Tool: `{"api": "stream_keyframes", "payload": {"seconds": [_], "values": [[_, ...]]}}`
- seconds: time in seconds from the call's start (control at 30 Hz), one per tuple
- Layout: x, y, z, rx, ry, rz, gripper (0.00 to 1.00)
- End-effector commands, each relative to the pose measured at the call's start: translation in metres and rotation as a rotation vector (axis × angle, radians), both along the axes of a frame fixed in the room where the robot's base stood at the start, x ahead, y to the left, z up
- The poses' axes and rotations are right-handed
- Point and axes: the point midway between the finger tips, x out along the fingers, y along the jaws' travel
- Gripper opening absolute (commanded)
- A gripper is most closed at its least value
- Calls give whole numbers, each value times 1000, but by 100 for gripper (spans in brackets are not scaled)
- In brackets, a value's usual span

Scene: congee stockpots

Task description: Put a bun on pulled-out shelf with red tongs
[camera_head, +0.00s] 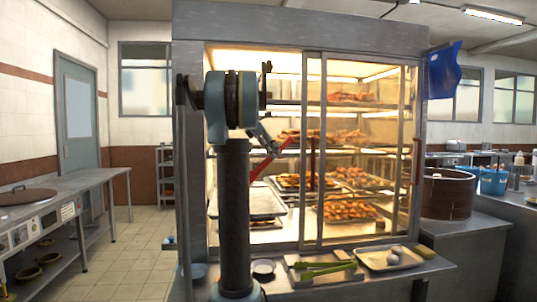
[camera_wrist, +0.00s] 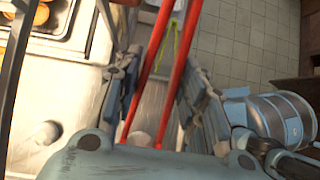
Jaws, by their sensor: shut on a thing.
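My gripper (camera_head: 270,143) is shut on the red tongs (camera_head: 268,165), in front of the open left side of the glass cabinet. The wrist view shows my gripper (camera_wrist: 160,88) with the two long red arms of the tongs (camera_wrist: 180,65) between its pads. The far tips run out of that view, so I cannot tell whether they hold anything. A bare metal shelf (camera_head: 262,203) shows behind my arm at the cabinet's left, partly hidden. Two pale round buns (camera_head: 396,250) are on a tray (camera_head: 375,262) on the front counter.
Green tongs (camera_head: 325,269) lie on a small tray left of the buns' tray. The cabinet's sliding glass door (camera_head: 340,215) covers the right side, with filled food trays behind it. A wooden steamer (camera_head: 447,195) stands at right. The tiled floor (camera_head: 140,255) at left is clear.

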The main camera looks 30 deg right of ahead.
Motion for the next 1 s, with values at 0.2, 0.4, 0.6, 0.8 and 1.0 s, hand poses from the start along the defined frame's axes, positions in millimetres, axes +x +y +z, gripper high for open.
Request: {"api": "stream_keyframes", "payload": {"seconds": [0.2,0.4,0.6,0.8,1.0], "values": [[2,4,0,0,0,6,7],[3,6,-5,0,0,9,7],[2,6,-22,0,0,9,7],[3,6,-41,0,0,9,7],[3,6,-60,0,-1,8,7]]}}
